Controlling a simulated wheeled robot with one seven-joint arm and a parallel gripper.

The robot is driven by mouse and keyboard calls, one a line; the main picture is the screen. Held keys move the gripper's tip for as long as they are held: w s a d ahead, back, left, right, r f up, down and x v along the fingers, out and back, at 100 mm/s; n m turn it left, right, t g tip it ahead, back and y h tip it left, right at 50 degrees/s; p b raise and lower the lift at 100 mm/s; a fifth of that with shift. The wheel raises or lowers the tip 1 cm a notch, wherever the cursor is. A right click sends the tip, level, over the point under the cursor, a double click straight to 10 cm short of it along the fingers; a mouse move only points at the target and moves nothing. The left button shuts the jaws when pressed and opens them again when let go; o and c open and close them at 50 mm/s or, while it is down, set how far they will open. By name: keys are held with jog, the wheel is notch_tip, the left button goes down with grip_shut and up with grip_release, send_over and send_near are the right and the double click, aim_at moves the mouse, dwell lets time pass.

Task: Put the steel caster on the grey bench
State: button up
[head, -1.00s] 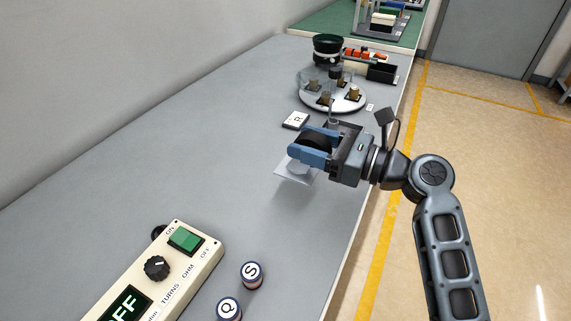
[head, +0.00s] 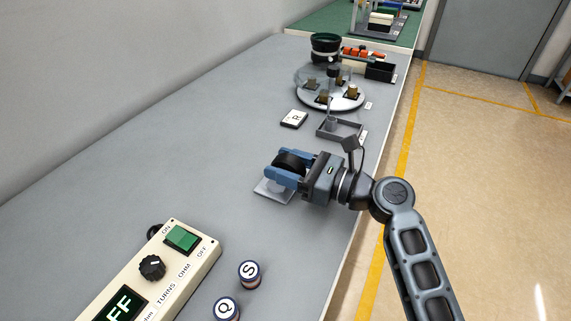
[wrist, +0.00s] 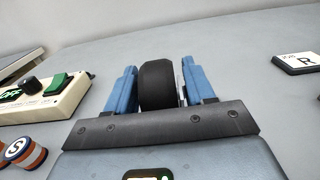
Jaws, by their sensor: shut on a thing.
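My gripper (head: 287,170) is shut on the steel caster, with its blue fingers on either side of the black wheel (head: 290,161). The wheel also shows between the fingers in the wrist view (wrist: 158,84). The caster's pale square plate (head: 270,192) is below the fingers, close to the bench surface; I cannot tell whether it touches. The grey bench (head: 190,150) stretches out under and around the gripper.
A beige meter box (head: 185,262) and two labelled spools, S (head: 249,273) and Q (head: 227,308), stand at the near end. An R tile (head: 293,119), a grey tray (head: 340,129) and a round turntable (head: 330,97) lie beyond. Bench left of the gripper is clear.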

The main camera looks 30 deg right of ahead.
jog(key=o, duration=1.5)
jog(key=shift+f, duration=0.1)
jog(key=shift+c, duration=0.2)
jog(key=shift+s+d, duration=0.15)
jog(key=shift+s, duration=0.05)
jog(key=v, duration=1.1)
jog(key=shift+s+d, duration=0.1)
jog(key=shift+s, duration=0.1)
